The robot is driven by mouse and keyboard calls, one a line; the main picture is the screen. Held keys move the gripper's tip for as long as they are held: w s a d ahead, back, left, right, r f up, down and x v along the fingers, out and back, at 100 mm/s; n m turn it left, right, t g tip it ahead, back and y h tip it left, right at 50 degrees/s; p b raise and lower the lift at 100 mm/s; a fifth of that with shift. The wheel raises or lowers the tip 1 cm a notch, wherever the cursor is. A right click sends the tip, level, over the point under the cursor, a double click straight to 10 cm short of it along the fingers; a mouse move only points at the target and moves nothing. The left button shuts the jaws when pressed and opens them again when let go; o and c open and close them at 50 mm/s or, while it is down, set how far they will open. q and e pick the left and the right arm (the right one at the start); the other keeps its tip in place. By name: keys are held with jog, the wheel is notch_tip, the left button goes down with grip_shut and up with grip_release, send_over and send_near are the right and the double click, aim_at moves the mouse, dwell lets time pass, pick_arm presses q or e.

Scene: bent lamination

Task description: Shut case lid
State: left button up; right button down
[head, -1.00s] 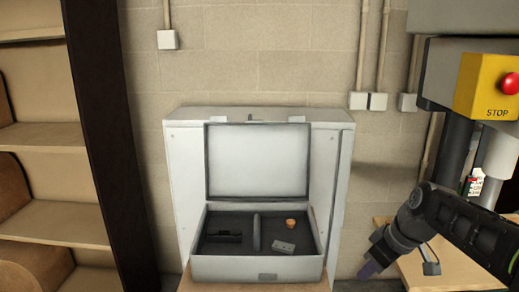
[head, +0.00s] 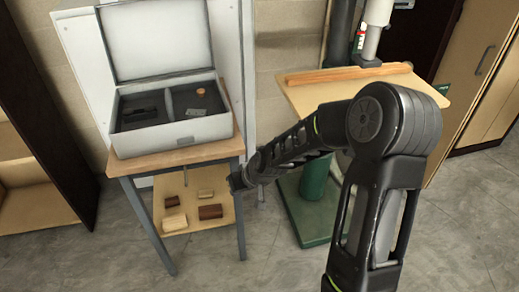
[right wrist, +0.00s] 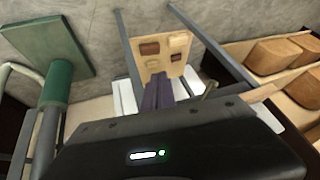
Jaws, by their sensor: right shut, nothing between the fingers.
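The pale grey case (head: 175,137) stands on a small wooden-topped table (head: 185,155) at the left of the head view. Its lid (head: 155,40) is open and stands up at the back. Inside the dark divided tray are a black object (head: 140,114), a small orange round piece (head: 200,91) and a grey block (head: 196,113). My right gripper is at the arm's far end, just right of the table's legs and lower than the case, apart from it. In the right wrist view its purple fingers (right wrist: 158,92) are together and empty. My left gripper is out of view.
A lower shelf (head: 190,222) under the table holds several small blocks. A second table (head: 330,88) with a wooden strip and green base (head: 312,200) stands to the right. A white panel is behind the case. Shelving (head: 30,190) is at far left. Grey floor lies in front.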

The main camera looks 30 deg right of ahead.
jog(key=s+a+f+g+y, duration=0.1)
jog(key=s+a+f+g, duration=0.1)
jog(key=s+a+f, duration=0.8)
jog(key=s+a+f+g, duration=0.1)
jog(key=s+a+f, duration=0.4)
jog(key=s, duration=0.2)
jog(key=s+a+f+g+y, duration=0.1)
jog(key=s+a+f+g, duration=0.1)
jog(key=s+a+f, duration=0.3)
jog(key=s+a, duration=0.1)
jog(key=s, duration=0.1)
jog(key=shift+s+a+f+y, duration=0.2)
jog(key=shift+s+y, duration=0.1)
